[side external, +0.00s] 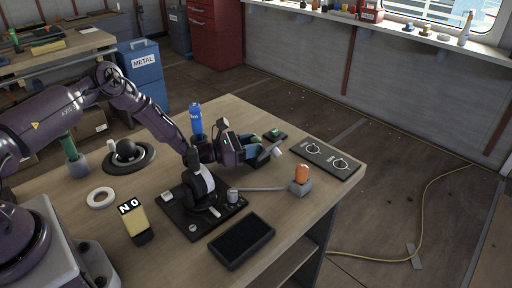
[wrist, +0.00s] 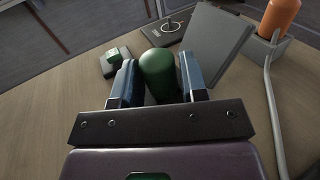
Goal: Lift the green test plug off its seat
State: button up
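The green test plug (wrist: 158,70) shows in the wrist view as a dark green, round-topped body between the two blue fingers of my gripper (wrist: 160,82). Both fingers lie against its sides, and my gripper appears shut on it. Its lower end is hidden. In the side view my gripper (side external: 262,152) points right above the table, and its fingers mostly hide the plug. A tilted grey plate (wrist: 217,42) stands just beyond the right finger. I cannot tell whether it is the seat, or whether the plug touches its seat.
A small green piece on a dark block (side external: 274,132) and a panel with two rings (side external: 325,158) lie beyond my gripper. An orange plug (side external: 302,173) stands in a grey holder with a cable. A black fixture (side external: 190,222) and blue bottle (side external: 196,118) are close by.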

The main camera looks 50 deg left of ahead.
jog(key=shift+w, duration=0.15)
jog(key=c, duration=0.6)
jog(key=shift+r, duration=0.1)
